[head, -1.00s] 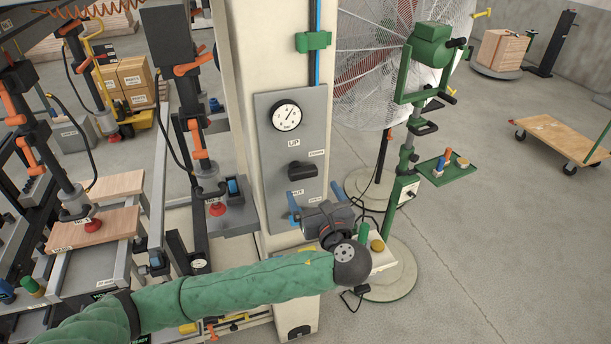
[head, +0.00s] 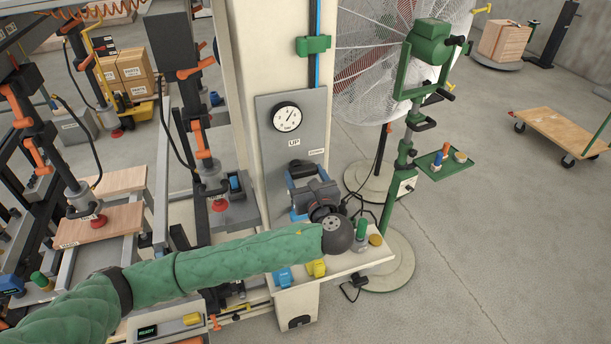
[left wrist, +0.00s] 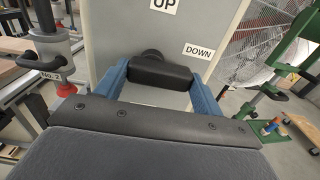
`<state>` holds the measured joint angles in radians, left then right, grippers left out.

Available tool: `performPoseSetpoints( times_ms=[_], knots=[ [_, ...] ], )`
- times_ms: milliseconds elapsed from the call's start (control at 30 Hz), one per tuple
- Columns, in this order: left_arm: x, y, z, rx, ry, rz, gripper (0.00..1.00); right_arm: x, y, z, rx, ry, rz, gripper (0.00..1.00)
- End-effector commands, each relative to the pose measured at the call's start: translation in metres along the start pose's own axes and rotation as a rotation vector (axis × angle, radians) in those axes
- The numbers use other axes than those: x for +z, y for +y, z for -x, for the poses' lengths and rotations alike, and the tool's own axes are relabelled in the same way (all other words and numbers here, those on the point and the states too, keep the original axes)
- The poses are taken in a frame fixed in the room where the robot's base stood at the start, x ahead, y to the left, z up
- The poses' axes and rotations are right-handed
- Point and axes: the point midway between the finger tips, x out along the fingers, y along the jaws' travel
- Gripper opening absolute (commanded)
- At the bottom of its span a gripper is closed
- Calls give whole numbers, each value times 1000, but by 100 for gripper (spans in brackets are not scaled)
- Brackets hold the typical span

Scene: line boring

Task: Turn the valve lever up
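The black valve lever (head: 300,168) sits on a grey panel (head: 316,110), below the UP label (head: 294,142) and beside the DOWN label (head: 317,152). In the left wrist view the lever (left wrist: 160,73) looks roughly level, with its round hub behind it. My left gripper (head: 306,180) is at the lever, its blue fingers spread. In the left wrist view the left gripper (left wrist: 162,84) has one finger on each side of the lever, close to its ends; whether they touch it I cannot tell. My right gripper is not in view.
A gauge (head: 286,117) is above the lever. A small shelf (head: 345,262) with coloured blocks stands below my gripper. A green stand (head: 410,130) and a large fan (head: 385,60) are to the right. Clamp fixtures (head: 205,150) stand to the left.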

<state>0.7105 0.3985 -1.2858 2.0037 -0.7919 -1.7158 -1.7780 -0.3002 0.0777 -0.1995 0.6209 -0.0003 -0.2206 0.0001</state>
Motion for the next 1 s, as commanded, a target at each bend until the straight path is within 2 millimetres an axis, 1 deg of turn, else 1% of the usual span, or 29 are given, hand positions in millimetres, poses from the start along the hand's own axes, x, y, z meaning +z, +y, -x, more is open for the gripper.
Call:
performPoseSetpoints(
  times_ms=[33, 100, 267, 467, 667, 967, 1000],
  knots=[
    [0, 0, 0, 0, 0, 0, 57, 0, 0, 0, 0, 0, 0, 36],
    [0, 0, 0, 0, 0, 0, 45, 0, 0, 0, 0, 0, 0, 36],
    [0, 0, 0, 0, 0, 5, 45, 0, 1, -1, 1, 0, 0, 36],
    [-2, 0, 0, 1, 1, 56, 45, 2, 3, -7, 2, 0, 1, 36],
    [-3, 0, 1, 2, 3, 176, 45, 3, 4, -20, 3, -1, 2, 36],
    [0, 1, 1, 2, 2, 413, 45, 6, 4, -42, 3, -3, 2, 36],
    [0, 1, 1, 2, 2, 444, 45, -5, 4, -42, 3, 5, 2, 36]
  ],
)
